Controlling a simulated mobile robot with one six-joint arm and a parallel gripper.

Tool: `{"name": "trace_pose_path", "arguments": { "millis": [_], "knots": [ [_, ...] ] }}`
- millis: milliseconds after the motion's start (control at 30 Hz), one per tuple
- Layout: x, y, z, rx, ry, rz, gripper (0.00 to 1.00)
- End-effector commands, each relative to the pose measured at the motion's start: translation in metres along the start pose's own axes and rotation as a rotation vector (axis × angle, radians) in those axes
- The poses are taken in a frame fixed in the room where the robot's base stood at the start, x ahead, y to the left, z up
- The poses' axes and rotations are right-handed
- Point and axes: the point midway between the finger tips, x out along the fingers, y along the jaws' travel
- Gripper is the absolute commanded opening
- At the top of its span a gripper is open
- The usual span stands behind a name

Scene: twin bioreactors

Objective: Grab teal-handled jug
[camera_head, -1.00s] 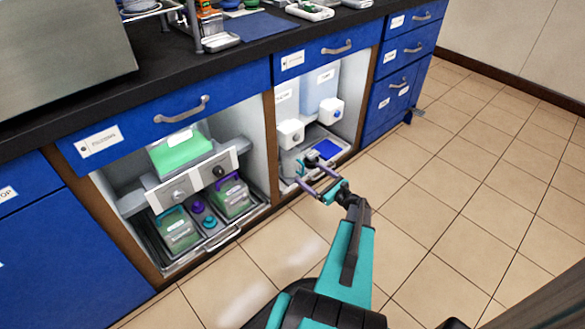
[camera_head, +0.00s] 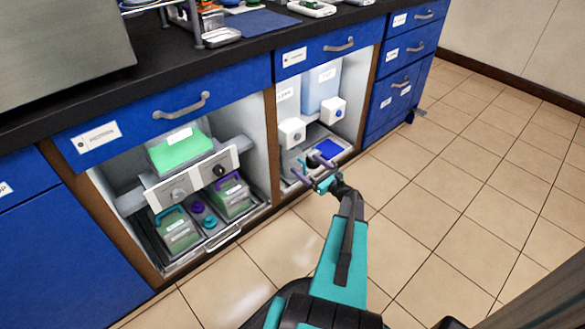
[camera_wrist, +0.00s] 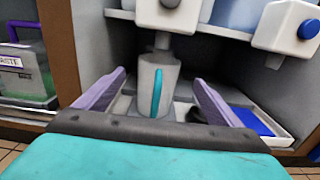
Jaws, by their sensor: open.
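In the wrist view, a pale grey jug (camera_wrist: 145,87) with an upright teal handle (camera_wrist: 157,92) stands under a white dispenser (camera_wrist: 168,12) in the right open cabinet. The handle faces me. My gripper (camera_wrist: 160,78) is open, with its purple fingers on either side of the jug and the handle between them. I cannot tell whether the fingers touch it. In the head view, my gripper (camera_head: 304,172) reaches into the front of this cabinet, and the jug is hard to make out there.
A tray with a blue pad (camera_wrist: 251,121) lies right of the jug. A second white dispenser (camera_wrist: 287,27) hangs above it. The wooden divider (camera_wrist: 59,45) stands to the left. The left cabinet holds green containers with teal (camera_head: 177,230) and purple handles (camera_head: 231,197). The tiled floor (camera_head: 470,200) is clear.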

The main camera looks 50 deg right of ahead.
Motion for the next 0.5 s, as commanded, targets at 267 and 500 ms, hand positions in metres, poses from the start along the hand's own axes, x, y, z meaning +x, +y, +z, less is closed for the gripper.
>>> {"name": "trace_pose_path", "arguments": {
  "millis": [267,500],
  "knots": [
    [0.032,0.0,-0.001,0.0,-0.001,0.0,0.88],
    [0.034,0.0,0.0,0.0,0.0,-0.001,0.88]
  ]
}}
